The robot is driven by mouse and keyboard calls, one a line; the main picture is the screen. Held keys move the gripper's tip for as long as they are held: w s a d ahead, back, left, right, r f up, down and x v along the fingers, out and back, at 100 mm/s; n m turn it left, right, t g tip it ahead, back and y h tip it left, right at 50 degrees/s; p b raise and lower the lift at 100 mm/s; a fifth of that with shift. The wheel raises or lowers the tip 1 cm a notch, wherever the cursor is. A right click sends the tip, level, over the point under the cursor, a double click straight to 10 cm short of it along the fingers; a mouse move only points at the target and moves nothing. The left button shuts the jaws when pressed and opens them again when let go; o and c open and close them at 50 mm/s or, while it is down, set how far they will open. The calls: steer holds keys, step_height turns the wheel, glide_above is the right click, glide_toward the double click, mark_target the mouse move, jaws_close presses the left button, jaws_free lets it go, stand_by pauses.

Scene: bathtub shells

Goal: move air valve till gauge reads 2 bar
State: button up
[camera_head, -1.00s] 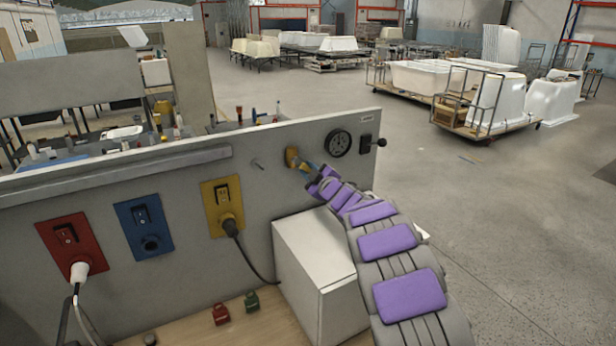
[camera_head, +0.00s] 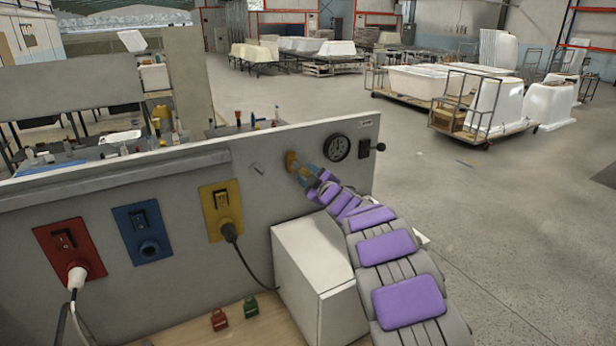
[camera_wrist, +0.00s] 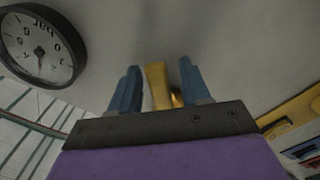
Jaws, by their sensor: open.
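The air valve has a yellow handle (camera_wrist: 157,84), seen in the wrist view between the two blue fingers of my gripper (camera_wrist: 160,85). The fingers are apart, with gaps beside the handle. In the head view the yellow valve (camera_head: 291,160) is on the grey panel, with my gripper (camera_head: 303,172) right at it and partly covering it. The round black gauge (camera_head: 337,147) is on the panel just right of the valve. It also shows at the upper left of the wrist view (camera_wrist: 40,45), upside down; its reading is too small to tell.
A black lever switch (camera_head: 365,148) is right of the gauge. Red (camera_head: 69,248), blue (camera_head: 142,232) and yellow (camera_head: 221,210) socket plates are on the panel's left. A white box (camera_head: 310,262) stands below my arm. Open floor lies to the right.

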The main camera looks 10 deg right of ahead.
steer(key=v, duration=1.7)
steer(key=shift+b, duration=0.35)
steer(key=shift+s+d, duration=0.1)
steer(key=s+d+f+m+g+h+b, duration=0.2)
steer(key=s+d+m+h+b, duration=0.1)
steer(key=s+d+m+h, duration=0.4)
steer(key=s+f+m+g+h+b, duration=0.35)
steer(key=s+f+g, duration=0.25)
steer(key=s, duration=0.5)
steer(key=s+a+f+g+y+b, duration=0.1)
steer(key=s+a+f+g, duration=0.2)
steer(key=s, duration=0.8)
steer(key=s+a+f+m+g+y+b, duration=0.1)
steer(key=s+a+f+g+y, duration=0.1)
steer(key=s+a+f+g, duration=0.2)
steer(key=s+a+f+m+g+y+b, duration=0.1)
steer(key=s+a, duration=0.7)
steer(key=s, duration=1)
step_height(320, 180, down, 3)
steer(key=g+y, duration=0.1)
steer(key=g, duration=0.2)
steer(key=shift+s+a+r, duration=0.2)
steer(key=shift+s+a, duration=0.1)
steer(key=shift+w, duration=0.1)
